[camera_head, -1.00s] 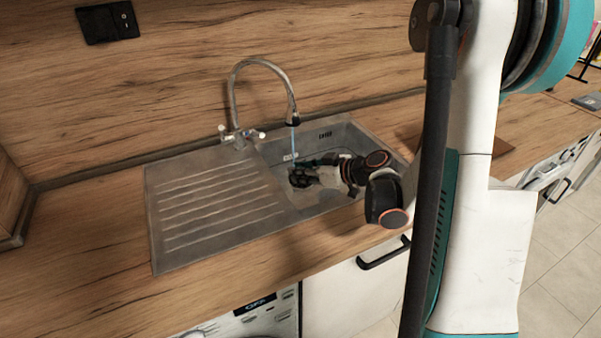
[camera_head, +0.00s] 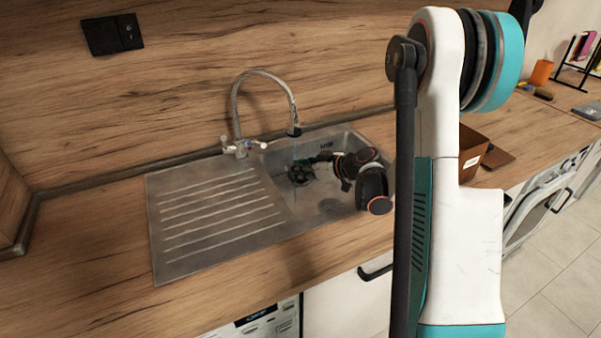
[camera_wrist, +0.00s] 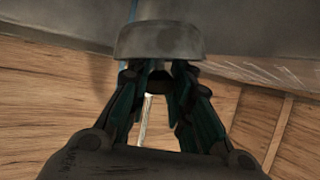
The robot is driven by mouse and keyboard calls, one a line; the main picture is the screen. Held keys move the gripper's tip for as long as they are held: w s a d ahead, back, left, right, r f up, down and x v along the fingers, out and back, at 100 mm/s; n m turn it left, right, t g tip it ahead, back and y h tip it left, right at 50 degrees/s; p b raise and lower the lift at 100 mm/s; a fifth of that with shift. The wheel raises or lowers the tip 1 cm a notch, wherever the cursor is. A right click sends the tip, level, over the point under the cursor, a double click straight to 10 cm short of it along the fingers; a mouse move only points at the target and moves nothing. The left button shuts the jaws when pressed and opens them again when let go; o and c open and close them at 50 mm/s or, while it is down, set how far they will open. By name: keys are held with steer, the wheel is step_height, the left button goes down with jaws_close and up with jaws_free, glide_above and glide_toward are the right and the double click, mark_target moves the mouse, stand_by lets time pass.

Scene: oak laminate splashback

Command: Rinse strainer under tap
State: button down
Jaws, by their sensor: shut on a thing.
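The tap (camera_head: 262,76) arches over the basin of the steel sink (camera_head: 215,215), and a thin bluish stream (camera_head: 295,150) runs down from its spout. My gripper (camera_head: 300,174) is low in the basin, under the spout, near the stream. In the wrist view my gripper (camera_wrist: 159,76) has its fingers closed on a grey, rounded piece, which I take to be the strainer (camera_wrist: 160,40). A bluish line of water shows at its left edge there. Whether water strikes it is unclear. In the head view the strainer cannot be told apart from the dark fingers.
The ribbed drainboard is empty on the left. My arm covers part of the right side. A brown container (camera_head: 470,150) and a flat brown board (camera_head: 497,158) lie on the worktop (camera_head: 540,125) to the right. An orange cup (camera_head: 541,72) stands farther back.

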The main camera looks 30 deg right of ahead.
mark_target(304, 183)
steer(key=shift+w+d+f+b, duration=0.2)
steer(key=shift+w+d, duration=0.1)
steer(key=shift+w, duration=0.5)
steer(key=shift+w+d+f+b, duration=0.15)
steer(key=shift+w+d, duration=0.1)
steer(key=shift+w, duration=0.55)
steer(key=shift+w+d+f+b, duration=0.1)
steer(key=shift+w+d+f, duration=0.15)
steer(key=shift+w, duration=0.55)
steer(key=shift+d, duration=0.2)
steer(key=shift+s+d, duration=0.2)
steer(key=shift+d, duration=0.25)
steer(key=shift+s+a+b, duration=0.3)
steer(key=shift+s+a, duration=0.15)
steer(key=shift+s, duration=0.8)
steer(key=shift+s+a+b, duration=0.3)
steer(key=shift+s+a, duration=0.15)
steer(key=shift+s, duration=0.85)
steer(key=shift+s+a+b, duration=0.3)
steer(key=shift+s+a, duration=0.15)
steer(key=shift+s, duration=0.8)
steer(key=shift+r, duration=0.1)
